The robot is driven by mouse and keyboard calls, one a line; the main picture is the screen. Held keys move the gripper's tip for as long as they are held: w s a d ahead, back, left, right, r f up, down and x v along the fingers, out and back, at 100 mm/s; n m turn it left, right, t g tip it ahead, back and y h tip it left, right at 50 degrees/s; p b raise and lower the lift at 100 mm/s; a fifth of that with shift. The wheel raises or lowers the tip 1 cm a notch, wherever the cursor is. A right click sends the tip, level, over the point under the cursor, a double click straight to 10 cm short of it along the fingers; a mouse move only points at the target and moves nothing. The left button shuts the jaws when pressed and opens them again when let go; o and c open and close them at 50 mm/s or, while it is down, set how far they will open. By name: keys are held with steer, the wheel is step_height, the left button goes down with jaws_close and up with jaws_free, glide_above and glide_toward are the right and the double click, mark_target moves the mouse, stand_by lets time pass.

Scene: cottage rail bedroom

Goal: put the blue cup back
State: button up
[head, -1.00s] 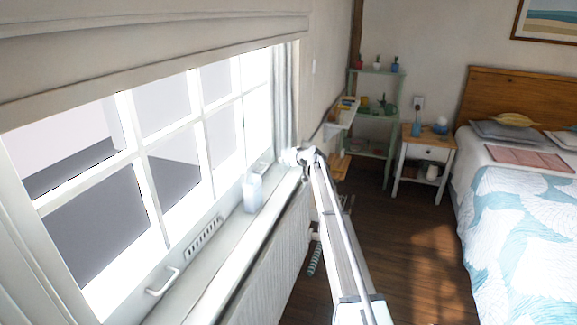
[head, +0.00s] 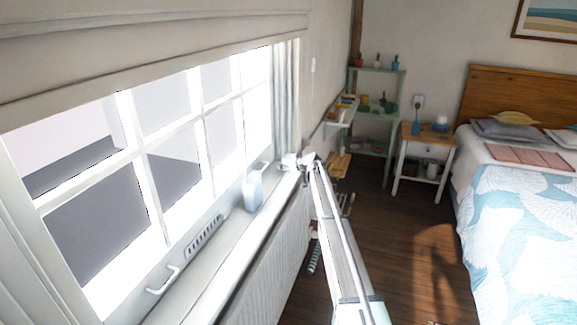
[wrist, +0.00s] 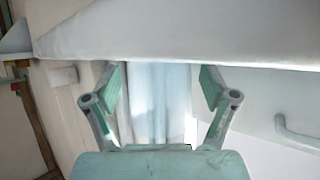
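My gripper (wrist: 160,82) is open in the wrist view, its two green fingers spread apart. A pale bluish-white, vertically streaked surface shows between and behind them; I cannot tell whether it is curtain or an object, or whether anything touches the fingers. In the head view my arm reaches away along the window, and its far end is too small to show the fingers. I cannot pick out a blue cup with certainty. A pale blue container (head: 252,191) stands on the window sill (head: 222,245), left of my arm. A small blue object (head: 416,128) stands on the nightstand (head: 428,142).
The window and blind (head: 150,45) line the left side, with a radiator (head: 270,245) below the sill. A green shelf (head: 376,71) with small pots and other items stands at the back. The bed (head: 520,215) fills the right. The floor between is mostly open.

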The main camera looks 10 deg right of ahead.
steer(key=shift+r, duration=0.1)
steer(key=shift+r+p, duration=0.2)
steer(key=shift+p, duration=0.2)
steer(key=b+v, duration=0.3)
steer(key=v, duration=0.9)
steer(key=shift+f, duration=0.15)
